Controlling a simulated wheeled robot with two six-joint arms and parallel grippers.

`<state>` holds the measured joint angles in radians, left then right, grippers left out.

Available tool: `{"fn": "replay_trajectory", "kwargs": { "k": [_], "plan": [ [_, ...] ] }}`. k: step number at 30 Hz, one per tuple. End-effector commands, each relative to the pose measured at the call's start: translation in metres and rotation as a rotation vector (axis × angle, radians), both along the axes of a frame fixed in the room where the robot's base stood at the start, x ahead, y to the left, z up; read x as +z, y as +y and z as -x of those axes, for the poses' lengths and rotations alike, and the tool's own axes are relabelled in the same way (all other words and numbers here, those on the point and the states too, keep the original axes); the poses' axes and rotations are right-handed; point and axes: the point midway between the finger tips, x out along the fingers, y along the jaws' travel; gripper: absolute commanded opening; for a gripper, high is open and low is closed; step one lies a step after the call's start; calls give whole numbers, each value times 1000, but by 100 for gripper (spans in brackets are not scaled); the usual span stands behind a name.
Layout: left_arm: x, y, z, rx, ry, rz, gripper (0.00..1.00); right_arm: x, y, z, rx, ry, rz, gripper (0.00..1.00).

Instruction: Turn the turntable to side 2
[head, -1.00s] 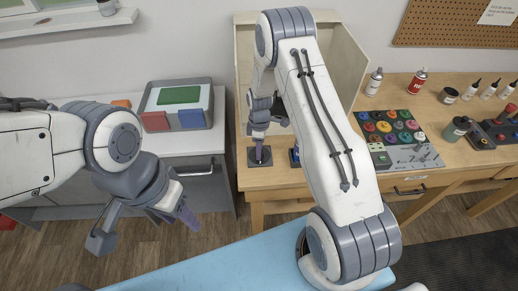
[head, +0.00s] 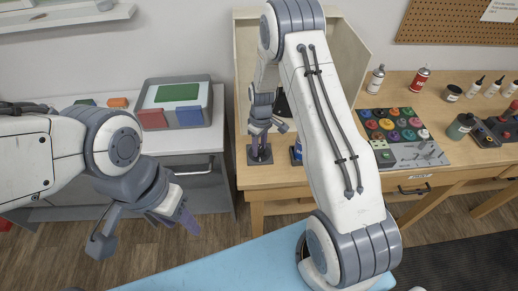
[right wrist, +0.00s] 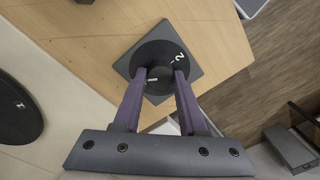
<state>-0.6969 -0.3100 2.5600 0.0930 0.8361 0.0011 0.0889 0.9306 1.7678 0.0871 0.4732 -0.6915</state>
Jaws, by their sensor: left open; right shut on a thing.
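A round black dial with a white 2 and a white line (right wrist: 160,58) sits on a dark square base (right wrist: 196,68) at the bench's front edge. The base also shows in the head view (head: 260,157). My right gripper (right wrist: 161,80) points down over the dial and is shut on its dark central knob, mostly hidden between the fingers. A larger black disc (right wrist: 18,112), likely the turntable, lies at the left of the right wrist view with a white mark like a 1. In the head view my arm mostly hides it. My left gripper (head: 145,232) is open and empty, away from the bench.
A pale open-fronted booth (head: 345,50) stands behind my right arm. A blue can (head: 295,152) is close beside the dial. A panel of coloured paint pots (head: 395,125) and spray cans (head: 420,78) are to the right. A grey tray (head: 205,95) is on the left cabinet.

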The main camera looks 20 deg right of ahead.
Motion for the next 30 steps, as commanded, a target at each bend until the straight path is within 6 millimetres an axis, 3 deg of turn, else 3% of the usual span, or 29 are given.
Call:
{"fn": "replay_trajectory", "kwargs": {
  "k": [12, 30],
  "plan": [
    [-16, 0, 0, 2, 0, 0, 50, 0, -1, -1, -396, -3, 0, 0],
    [-23, 0, 0, 1, 0, 0, 50, 1, -1, 0, -964, -3, 0, 0]
  ]
}}
